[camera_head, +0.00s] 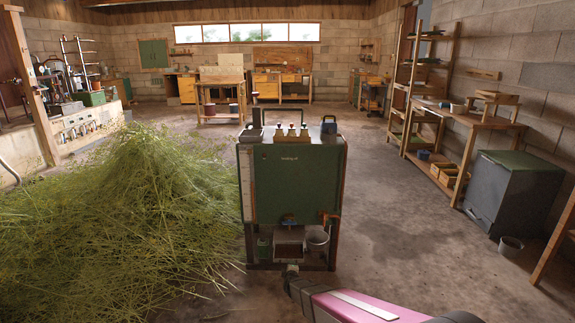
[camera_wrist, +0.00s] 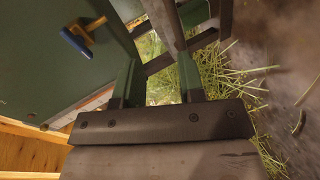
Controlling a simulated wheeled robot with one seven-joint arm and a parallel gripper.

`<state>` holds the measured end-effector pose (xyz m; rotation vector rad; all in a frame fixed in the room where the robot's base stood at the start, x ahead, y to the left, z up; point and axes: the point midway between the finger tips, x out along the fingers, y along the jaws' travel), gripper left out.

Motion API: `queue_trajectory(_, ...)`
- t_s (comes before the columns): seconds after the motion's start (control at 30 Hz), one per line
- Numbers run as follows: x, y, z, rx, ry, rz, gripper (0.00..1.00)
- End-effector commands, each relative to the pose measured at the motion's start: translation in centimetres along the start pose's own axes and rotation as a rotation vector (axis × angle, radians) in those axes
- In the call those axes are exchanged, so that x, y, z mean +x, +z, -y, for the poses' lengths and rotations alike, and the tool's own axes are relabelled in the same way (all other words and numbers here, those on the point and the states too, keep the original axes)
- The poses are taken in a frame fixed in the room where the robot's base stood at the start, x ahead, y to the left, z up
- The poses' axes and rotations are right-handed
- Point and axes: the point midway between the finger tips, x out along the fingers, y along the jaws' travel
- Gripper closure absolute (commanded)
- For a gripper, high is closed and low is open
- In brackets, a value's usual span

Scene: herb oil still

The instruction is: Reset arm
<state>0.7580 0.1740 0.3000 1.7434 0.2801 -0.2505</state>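My arm comes in from the lower right of the head view, with a pink link. My gripper (camera_head: 291,272) is at its end, low in front of the green still cart (camera_head: 298,180). In the wrist view my gripper (camera_wrist: 158,65) shows two fingers standing apart, with straw and floor visible between them and nothing seen held. The cart's green panel (camera_wrist: 50,60) fills the left of that view, with a blue-handled valve (camera_wrist: 77,40). Whether the gripper touches the cart cannot be told.
A large heap of cut herb (camera_head: 150,215) lies left of the cart. A workbench (camera_head: 465,130), a dark bin with a green lid (camera_head: 515,195) and a small bucket (camera_head: 510,246) stand at the right. The floor (camera_head: 410,220) between cart and bin is clear.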

Motion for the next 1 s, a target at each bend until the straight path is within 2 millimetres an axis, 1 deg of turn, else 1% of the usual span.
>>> queue_trajectory(0.03, -1.4, 0.2, -1.9, 0.059, -0.045, -0.012, 0.64)
queue_trajectory(0.1, -2.7, 0.5, -3.6, 0.154, -0.126, -0.023, 0.64)
queue_trajectory(0.17, -4.1, 0.9, -5.0, 0.238, -0.202, -0.021, 0.64)
queue_trajectory(0.27, -6.8, 1.7, -7.3, 0.384, -0.332, 0.008, 0.64)
queue_trajectory(0.37, -10.1, 2.8, -9.4, 0.526, -0.463, 0.073, 0.64)
queue_trajectory(0.47, -13.9, 4.2, -11.4, 0.664, -0.581, 0.173, 0.64)
queue_trajectory(0.5, -15.5, 4.8, -12.1, 0.718, -0.625, 0.223, 0.64)
queue_trajectory(0.57, -18.1, 5.8, -13.3, 0.797, -0.683, 0.307, 0.64)
queue_trajectory(0.6, -20.0, 6.5, -13.9, 0.847, -0.718, 0.370, 0.64)
queue_trajectory(0.67, -22.8, 7.6, -15.0, 0.922, -0.762, 0.473, 0.64)
queue_trajectory(0.7, -24.7, 8.3, -15.7, 0.969, -0.784, 0.545, 0.64)
queue_trajectory(0.77, -27.5, 9.3, -16.6, 1.034, -0.809, 0.655, 0.64)
queue_trajectory(0.8, -29.2, 9.9, -17.2, 1.073, -0.819, 0.725, 0.64)
queue_trajectory(0.9, -32.8, 11.2, -18.4, 1.149, -0.829, 0.880, 0.64)
queue_trajectory(1.0, -35.0, 11.9, -19.1, 1.196, -0.825, 0.989, 0.64)
